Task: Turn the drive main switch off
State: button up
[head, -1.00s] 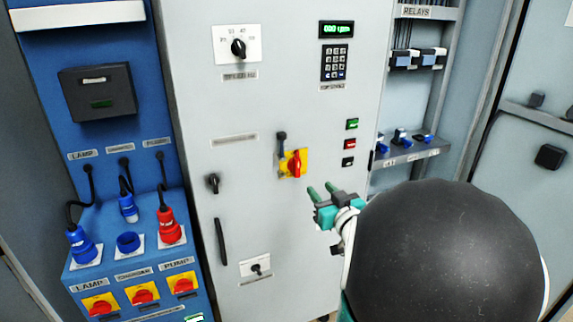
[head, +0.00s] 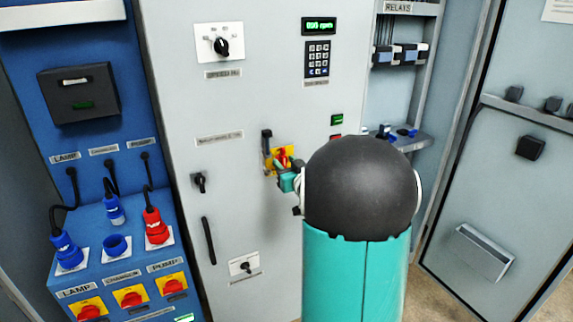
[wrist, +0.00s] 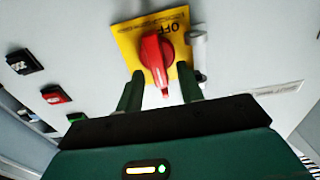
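The drive main switch is a red rotary handle (head: 283,155) on a yellow plate, on the grey cabinet front. In the wrist view the red handle (wrist: 155,55) sits on the yellow plate (wrist: 125,38), with "OFF" printed near one edge. My gripper (head: 288,173) is at the switch in the head view and partly covers it. In the wrist view my gripper (wrist: 159,80) is open, one finger on each side of the handle's near end. A gap shows between each finger and the handle; contact cannot be told.
A grey lever or latch (wrist: 198,50) stands right beside the yellow plate. Black, red and other push buttons (wrist: 55,95) are off to the left there. A blue panel (head: 60,140) with plugs and several red-yellow switches stands left of the cabinet. A relay shelf (head: 405,140) is right.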

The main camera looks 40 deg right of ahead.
jog(key=shift+c, duration=0.3)
grip_shut()
jog(key=shift+a+n, duration=0.1)
jog(key=shift+n, duration=0.3)
jog(key=n, duration=0.3)
jog(key=shift+w+a+n, duration=0.1)
jog(key=shift+a+n, duration=0.15)
jog(key=shift+n, duration=0.15)
jog(key=shift+w+a+f+n, duration=0.15)
jog(key=shift+f+n, duration=0.1)
jog(key=shift+n, duration=1.95)
jog(key=shift+s+a+f+n, duration=0.15)
jog(key=shift+f+n, duration=0.15)
jog(key=shift+n, duration=1.9)
jog(key=shift+w+a+f+n, duration=0.15)
jog(key=shift+f+n, duration=0.1)
jog(key=shift+n, duration=1.95)
